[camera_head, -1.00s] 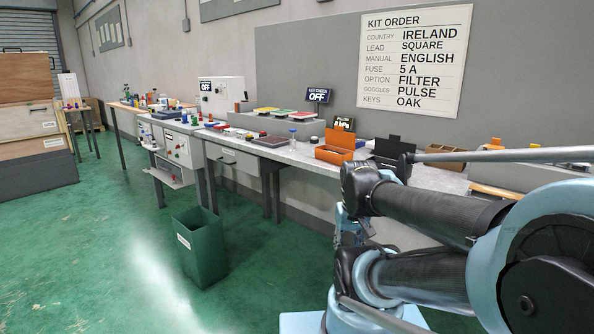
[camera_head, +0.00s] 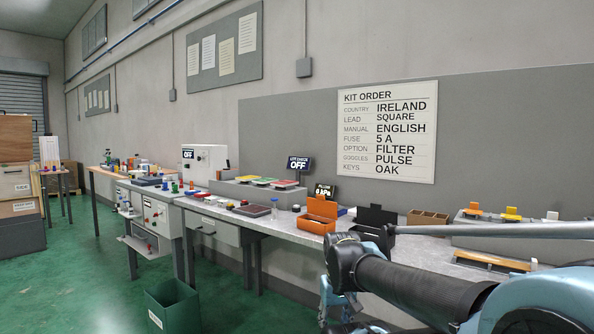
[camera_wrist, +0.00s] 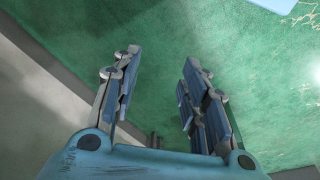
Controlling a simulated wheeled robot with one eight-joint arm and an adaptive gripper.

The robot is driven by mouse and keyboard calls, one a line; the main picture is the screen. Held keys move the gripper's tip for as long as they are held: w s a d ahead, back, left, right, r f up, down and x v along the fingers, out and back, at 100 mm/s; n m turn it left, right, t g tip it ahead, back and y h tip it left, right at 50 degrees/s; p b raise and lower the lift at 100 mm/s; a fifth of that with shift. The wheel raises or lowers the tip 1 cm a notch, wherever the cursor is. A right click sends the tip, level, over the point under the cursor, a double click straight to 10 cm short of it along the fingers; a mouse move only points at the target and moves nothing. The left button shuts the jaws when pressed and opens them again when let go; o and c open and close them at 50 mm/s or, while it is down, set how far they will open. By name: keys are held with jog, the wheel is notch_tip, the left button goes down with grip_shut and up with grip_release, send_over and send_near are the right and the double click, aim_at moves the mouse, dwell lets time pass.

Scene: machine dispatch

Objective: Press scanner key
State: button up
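My gripper (camera_wrist: 158,92) is open and empty in the wrist view, its two fingers apart above the green floor. In the head view the gripper is mostly hidden below my dark arm link, in front of the bench. I cannot single out a scanner key for certain. A small display (camera_head: 324,190) with a short reading stands on the bench behind the orange box. A dark sign (camera_head: 299,163) reading OFF stands to its left.
The long bench (camera_head: 285,227) runs along the wall with an orange open box (camera_head: 317,215), a black open box (camera_head: 374,222) and a brown divided tray (camera_head: 428,222). A green bin (camera_head: 172,306) stands on the floor in front. A kit order board (camera_head: 388,132) hangs above. Green floor is clear at left.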

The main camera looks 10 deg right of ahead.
jog(key=shift+c, duration=0.6)
grip_shut()
dwell(0.8)
